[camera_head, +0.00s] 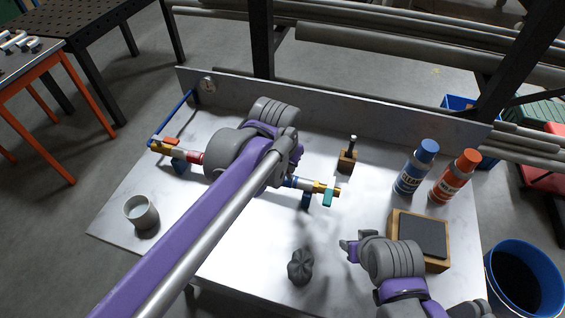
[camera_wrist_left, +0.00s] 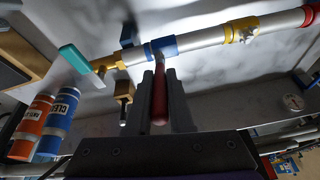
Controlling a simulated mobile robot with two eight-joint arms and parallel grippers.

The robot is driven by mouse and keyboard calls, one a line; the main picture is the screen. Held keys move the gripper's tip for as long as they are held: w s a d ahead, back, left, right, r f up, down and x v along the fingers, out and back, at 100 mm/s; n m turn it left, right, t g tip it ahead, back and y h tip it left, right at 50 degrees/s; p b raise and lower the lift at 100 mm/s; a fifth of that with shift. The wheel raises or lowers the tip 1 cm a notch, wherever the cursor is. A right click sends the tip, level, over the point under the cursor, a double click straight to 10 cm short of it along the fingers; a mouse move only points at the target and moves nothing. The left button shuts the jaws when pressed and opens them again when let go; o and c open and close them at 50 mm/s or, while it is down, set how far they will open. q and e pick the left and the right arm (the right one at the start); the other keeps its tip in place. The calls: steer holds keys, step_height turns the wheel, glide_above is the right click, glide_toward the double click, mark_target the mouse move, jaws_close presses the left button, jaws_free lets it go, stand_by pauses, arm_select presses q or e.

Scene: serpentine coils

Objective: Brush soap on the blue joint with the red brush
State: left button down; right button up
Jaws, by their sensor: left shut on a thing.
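The blue joint (camera_head: 288,182) sits on the pipe run, just right of my left arm in the head view. In the left wrist view the blue joint (camera_wrist_left: 165,46) is directly beyond my left gripper (camera_wrist_left: 160,98). That gripper is shut on the red brush (camera_wrist_left: 159,97), whose handle shows between the fingers. The brush tip is at or close to the joint; I cannot tell whether it touches. My arm hides the left gripper and brush in the head view. My right gripper (camera_head: 349,250) is low over the table's front right, its jaw gap unclear. A grey cup (camera_head: 147,222) stands at left.
A wooden block (camera_head: 347,162) stands behind the pipe. A blue bottle (camera_head: 412,172), an orange bottle (camera_head: 453,180) and a wood-framed dark pad (camera_head: 421,236) are at right. A dark lobed object (camera_head: 300,267) lies in front. The pipe's teal handle (camera_head: 328,197) sticks out.

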arm_select(q)
steer(key=shift+s+d+r, duration=0.1)
steer(key=shift+s+d, duration=0.15)
steer(key=shift+d, duration=0.3)
arm_select(e)
steer(key=shift+r, duration=0.1)
arm_select(q)
steer(key=shift+w+a, duration=0.15)
steer(key=shift+a, duration=0.1)
arm_select(e)
steer(key=shift+w+r, duration=0.1)
steer(key=shift+w, duration=0.05)
arm_select(q)
steer(key=a, duration=0.2)
steer(key=w+a, duration=0.1)
steer(key=a, duration=0.1)
steer(key=shift+w, duration=0.1)
steer(key=shift+d, duration=0.1)
arm_select(e)
steer(key=shift+r, duration=0.1)
